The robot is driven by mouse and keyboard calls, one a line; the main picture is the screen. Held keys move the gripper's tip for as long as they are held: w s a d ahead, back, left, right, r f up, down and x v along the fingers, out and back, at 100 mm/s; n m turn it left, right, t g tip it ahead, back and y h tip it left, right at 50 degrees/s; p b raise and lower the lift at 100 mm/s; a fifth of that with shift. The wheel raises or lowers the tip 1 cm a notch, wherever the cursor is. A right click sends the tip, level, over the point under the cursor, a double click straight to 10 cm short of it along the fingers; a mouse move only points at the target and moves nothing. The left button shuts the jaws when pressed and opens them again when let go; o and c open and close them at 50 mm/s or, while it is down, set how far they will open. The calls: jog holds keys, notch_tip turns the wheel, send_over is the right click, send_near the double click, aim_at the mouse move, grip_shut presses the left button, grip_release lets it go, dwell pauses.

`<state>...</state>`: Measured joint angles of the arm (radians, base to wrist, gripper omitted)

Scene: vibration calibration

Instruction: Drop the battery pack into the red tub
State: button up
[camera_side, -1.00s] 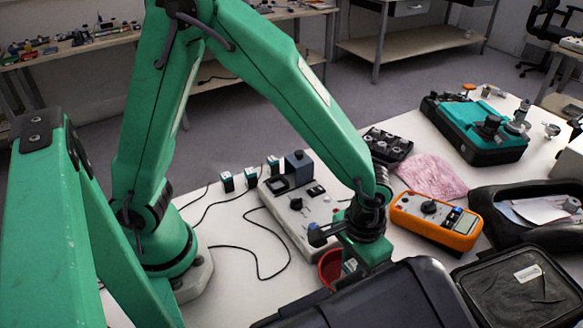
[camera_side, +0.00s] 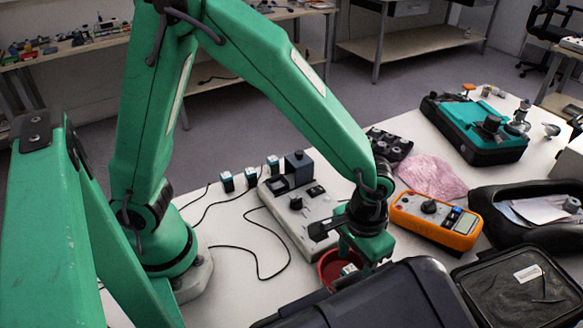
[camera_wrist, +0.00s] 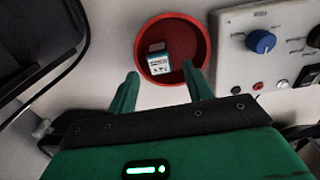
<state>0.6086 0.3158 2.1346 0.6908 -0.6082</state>
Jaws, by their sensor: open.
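The red tub (camera_wrist: 203,50) is a round, shallow bowl, seen from above in the wrist view. The battery pack (camera_wrist: 159,61), a small white and teal block with a grey end, lies inside it on the red floor. My gripper (camera_wrist: 161,80) is open, its two green fingers apart at the tub's near edge, with nothing between them. In the side view the tub (camera_side: 326,270) is partly hidden by the dark case, and a pale part of the pack (camera_side: 348,269) shows in it. My gripper (camera_side: 362,252) is just above the tub there.
A grey control box (camera_side: 300,215) with knobs stands close beside the tub. A large dark case (camera_side: 390,300) fills the front. An orange multimeter (camera_side: 435,219) and pink cloth (camera_side: 432,176) lie to the right. Several small cabled blocks (camera_side: 251,177) stand behind; the white table left is mostly clear.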

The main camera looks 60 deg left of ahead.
jog(key=shift+r, duration=3.1)
jog(key=s+a+r+t, duration=0.2)
jog(key=s+a+r, duration=0.2)
jog(key=a, duration=0.6)
jog(key=s+a+r+t, duration=0.3)
jog(key=a+r, duration=0.5)
jog(key=a, duration=0.3)
jog(key=shift+s+a+r+t, duration=0.15)
jog(key=shift+s+r+t, duration=0.2)
jog(key=shift+s, duration=0.25)
